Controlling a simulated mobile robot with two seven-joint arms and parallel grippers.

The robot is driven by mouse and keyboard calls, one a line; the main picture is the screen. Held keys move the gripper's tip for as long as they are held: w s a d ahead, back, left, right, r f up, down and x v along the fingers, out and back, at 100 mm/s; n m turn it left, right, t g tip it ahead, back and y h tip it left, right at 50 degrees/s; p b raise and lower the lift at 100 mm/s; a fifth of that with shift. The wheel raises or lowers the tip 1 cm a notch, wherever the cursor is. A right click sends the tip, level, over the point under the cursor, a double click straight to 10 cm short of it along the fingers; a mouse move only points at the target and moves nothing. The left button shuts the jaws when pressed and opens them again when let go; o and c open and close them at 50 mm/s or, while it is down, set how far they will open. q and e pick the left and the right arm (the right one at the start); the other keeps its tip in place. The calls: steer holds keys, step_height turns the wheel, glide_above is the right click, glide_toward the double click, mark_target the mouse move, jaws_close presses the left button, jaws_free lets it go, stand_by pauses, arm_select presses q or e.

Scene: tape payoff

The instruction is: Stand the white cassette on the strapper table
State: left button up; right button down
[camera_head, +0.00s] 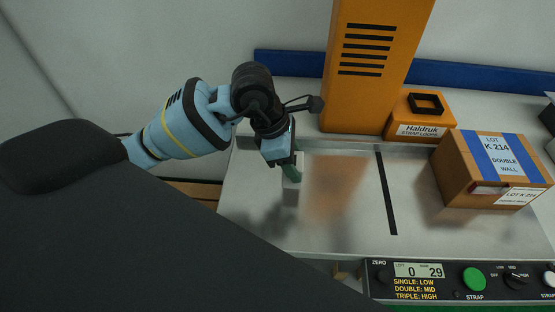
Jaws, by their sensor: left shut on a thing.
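My left gripper (289,173) points down over the left part of the strapper table. The gripper hides the cassette's upper part. The strapper table (330,238) is a bare, shiny metal top with a dark slot across it. The cassette is left of the slot, at or just above the metal; I cannot tell whether it touches. My right gripper is not in view.
An orange strapper column (370,60) rises behind the table, with a small orange Haldruk box (420,118) beside it. A labelled cardboard carton (491,172) sits on the right. A control panel (450,282) lines the front edge. The metal around the slot is clear.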

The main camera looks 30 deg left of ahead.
arm_select(q)
steer(key=shift+w+a+f, duration=0.1)
steer(key=shift+w+a, duration=0.05)
steer(key=shift+a, duration=0.6)
steer(key=shift+w+a, duration=0.15)
steer(key=shift+a, duration=0.6)
steer(key=f, duration=0.1)
steer(key=a+f, duration=0.1)
steer(key=f, duration=0.1)
steer(key=shift+a+f, duration=0.1)
steer(key=shift+f, duration=0.2)
steer(key=shift+f, duration=0.15)
steer(key=o, duration=1.1)
steer(key=v, duration=1.2)
steer(key=shift+p, duration=0.35)
